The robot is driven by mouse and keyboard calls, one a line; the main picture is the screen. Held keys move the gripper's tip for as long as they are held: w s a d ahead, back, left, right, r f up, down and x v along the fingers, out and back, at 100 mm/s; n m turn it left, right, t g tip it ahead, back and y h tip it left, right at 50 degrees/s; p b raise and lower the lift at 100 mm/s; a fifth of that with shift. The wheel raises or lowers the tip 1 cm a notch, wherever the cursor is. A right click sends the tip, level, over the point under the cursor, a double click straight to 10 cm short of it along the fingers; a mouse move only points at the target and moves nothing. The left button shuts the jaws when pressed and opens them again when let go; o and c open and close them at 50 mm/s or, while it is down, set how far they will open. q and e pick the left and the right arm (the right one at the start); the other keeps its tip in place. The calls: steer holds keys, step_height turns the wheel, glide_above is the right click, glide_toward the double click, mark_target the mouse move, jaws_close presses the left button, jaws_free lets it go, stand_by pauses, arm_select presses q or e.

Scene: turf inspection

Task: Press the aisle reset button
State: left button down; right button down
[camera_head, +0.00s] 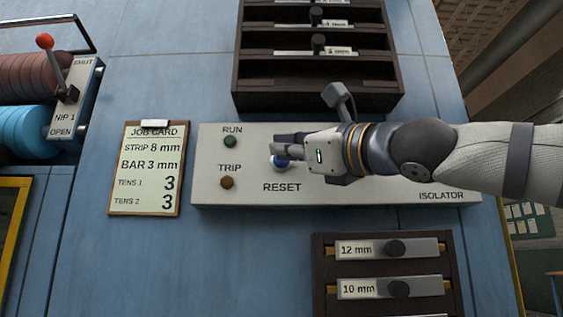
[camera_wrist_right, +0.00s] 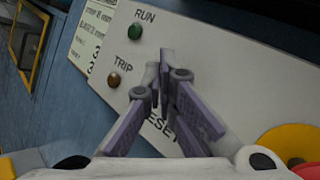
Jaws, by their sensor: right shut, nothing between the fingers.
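The blue reset button (camera_head: 281,166) sits on the pale control panel (camera_head: 225,196), just above the word RESET. My right gripper (camera_head: 279,151) is shut and empty, with its fingertips at the button and covering its upper part. I cannot tell whether they touch it. In the right wrist view the shut fingers (camera_wrist_right: 164,82) point at the panel beside the RESET label, and the button is hidden behind them. My left gripper is not in view.
A green RUN button (camera_head: 230,142) and a brown TRIP button (camera_head: 227,183) are left of the fingers. A yellow and red part (camera_wrist_right: 290,145) shows in the wrist view. A job card (camera_head: 146,168) hangs left; dark racks (camera_head: 320,85) stand above and below.

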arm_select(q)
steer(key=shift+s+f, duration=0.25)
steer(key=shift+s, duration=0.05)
arm_select(e)
steer(key=shift+s, duration=0.4)
steer(key=shift+s, duration=0.1)
